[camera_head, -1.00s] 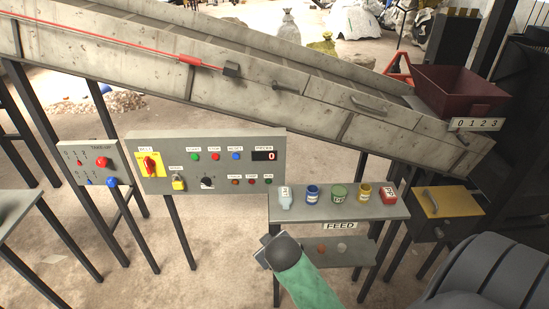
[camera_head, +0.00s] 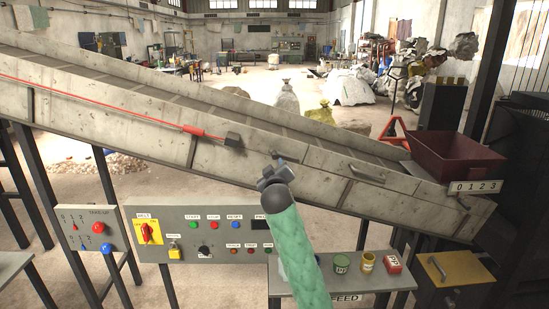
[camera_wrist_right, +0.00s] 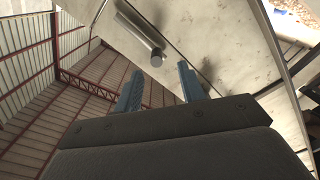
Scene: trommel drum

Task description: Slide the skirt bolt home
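The conveyor's grey side skirt (camera_head: 330,160) slopes down to the right across the head view. My right gripper (camera_head: 274,168) is in front of its middle part, where it hides most of the small bolt there. In the right wrist view, a grey round bar with a blunt end (camera_wrist_right: 143,38) stands on the pale skirt plate (camera_wrist_right: 190,30), beyond the fingertips. I take it for the skirt bolt. The right gripper's two blue fingers (camera_wrist_right: 160,84) are apart with nothing between them. The bar looks clear of both fingers. My left gripper is in neither view.
Below the skirt are a control panel (camera_head: 190,240), a take-up box (camera_head: 88,238) and a feed shelf (camera_head: 345,284) with several containers. A skirt panel with a handle (camera_head: 367,174) lies to the right, near a dark red hopper (camera_head: 455,160). A red cord (camera_head: 110,98) runs along the left.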

